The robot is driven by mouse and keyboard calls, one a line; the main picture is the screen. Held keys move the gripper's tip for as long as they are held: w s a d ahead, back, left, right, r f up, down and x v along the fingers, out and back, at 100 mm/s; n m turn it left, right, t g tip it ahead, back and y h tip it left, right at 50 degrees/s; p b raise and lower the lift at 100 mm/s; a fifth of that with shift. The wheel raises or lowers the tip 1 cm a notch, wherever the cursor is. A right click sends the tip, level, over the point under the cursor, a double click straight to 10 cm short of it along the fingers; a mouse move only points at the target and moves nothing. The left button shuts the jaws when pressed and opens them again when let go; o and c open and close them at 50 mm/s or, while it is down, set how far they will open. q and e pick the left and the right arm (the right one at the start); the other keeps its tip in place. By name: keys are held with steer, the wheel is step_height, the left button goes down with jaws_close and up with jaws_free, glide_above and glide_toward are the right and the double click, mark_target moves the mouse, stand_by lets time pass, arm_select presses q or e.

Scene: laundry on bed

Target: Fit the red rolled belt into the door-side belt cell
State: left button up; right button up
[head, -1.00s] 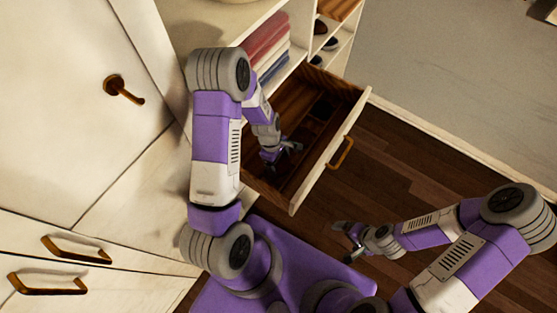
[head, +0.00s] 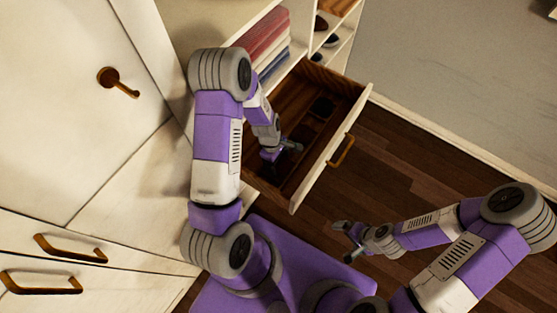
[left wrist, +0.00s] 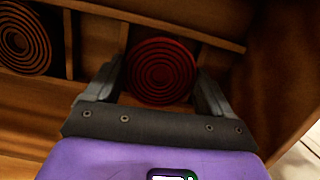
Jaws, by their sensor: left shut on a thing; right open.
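The red rolled belt (left wrist: 160,72) is a dark red coil between the fingers of my left gripper (left wrist: 155,88) in the left wrist view. The gripper is shut on it. The coil overlaps the divided row of belt cells in the open drawer; I cannot tell whether it is in a cell or just above it. In the head view my left gripper (head: 286,150) is down inside the drawer (head: 322,163), and the red belt cannot be made out there. My right gripper (head: 344,232) is open and empty, outside the drawer to the lower right.
A brown rolled belt (left wrist: 23,40) lies in a cell to the left, behind a thin wooden divider (left wrist: 68,44). Folded clothes (head: 263,42) sit on a shelf above the drawer. Shoes (head: 328,38) stand on shelves beside them. The wooden floor (head: 400,150) right of the drawer is clear.

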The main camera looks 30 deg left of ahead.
arm_select(q)
steer(key=shift+f, duration=0.35)
steer(key=o, duration=1)
steer(key=p+v, duration=0.2)
steer(key=v, duration=0.5)
steer(key=shift+r, duration=0.3)
steer(key=shift+f, duration=0.15)
steer(key=b+x, duration=0.2)
steer(key=x, duration=0.5)
steer(key=shift+f+b, duration=0.2)
steer(key=shift+b, duration=0.1)
steer(key=shift+r+p, duration=0.6)
steer(key=shift+r, duration=0.1)
steer(key=shift+f, duration=0.15)
